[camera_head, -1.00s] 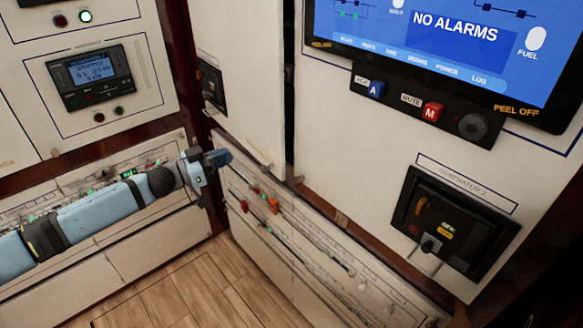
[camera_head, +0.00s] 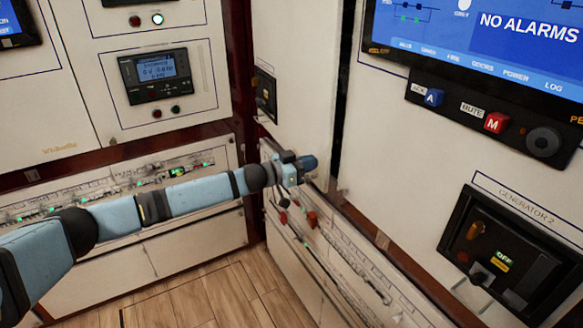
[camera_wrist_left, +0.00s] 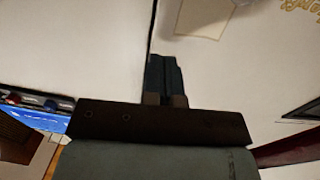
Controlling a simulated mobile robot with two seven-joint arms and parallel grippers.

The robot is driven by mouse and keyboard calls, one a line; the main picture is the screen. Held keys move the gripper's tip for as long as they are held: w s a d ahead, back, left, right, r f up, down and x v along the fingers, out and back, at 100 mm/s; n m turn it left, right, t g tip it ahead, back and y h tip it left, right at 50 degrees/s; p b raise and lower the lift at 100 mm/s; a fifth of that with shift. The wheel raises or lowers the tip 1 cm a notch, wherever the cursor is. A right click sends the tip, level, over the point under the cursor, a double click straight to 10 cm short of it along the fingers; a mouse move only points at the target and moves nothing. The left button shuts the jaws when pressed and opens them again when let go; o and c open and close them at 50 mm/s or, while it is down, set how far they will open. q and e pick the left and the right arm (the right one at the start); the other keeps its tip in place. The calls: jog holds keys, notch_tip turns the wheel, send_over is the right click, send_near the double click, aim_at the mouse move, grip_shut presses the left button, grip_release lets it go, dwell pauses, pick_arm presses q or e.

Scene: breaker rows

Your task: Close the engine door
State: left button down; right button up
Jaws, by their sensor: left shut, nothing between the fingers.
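A tall white panel (camera_head: 295,75) stands in the corner in the head view, with a dark vertical gap along its right edge. It looks like the engine door standing slightly ajar, but no label confirms it. My left gripper (camera_head: 308,163) is shut and empty, at the lower part of this panel near the gap. I cannot tell whether it touches. In the left wrist view, the closed fingers (camera_wrist_left: 165,78) point at a white surface (camera_wrist_left: 235,75), with a thin dark seam just above them. My right gripper is not in view.
Right of the gap are an alarm screen (camera_head: 490,45), buttons and the Generator 2 breaker (camera_head: 510,260). A low breaker row (camera_head: 335,245) runs below the gripper. A control display (camera_head: 155,75) is on the left wall. Wooden floor (camera_head: 200,300) is clear below.

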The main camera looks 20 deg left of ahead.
pick_arm(q)
jog(key=shift+x, duration=0.95)
jog(key=shift+w+d, duration=0.15)
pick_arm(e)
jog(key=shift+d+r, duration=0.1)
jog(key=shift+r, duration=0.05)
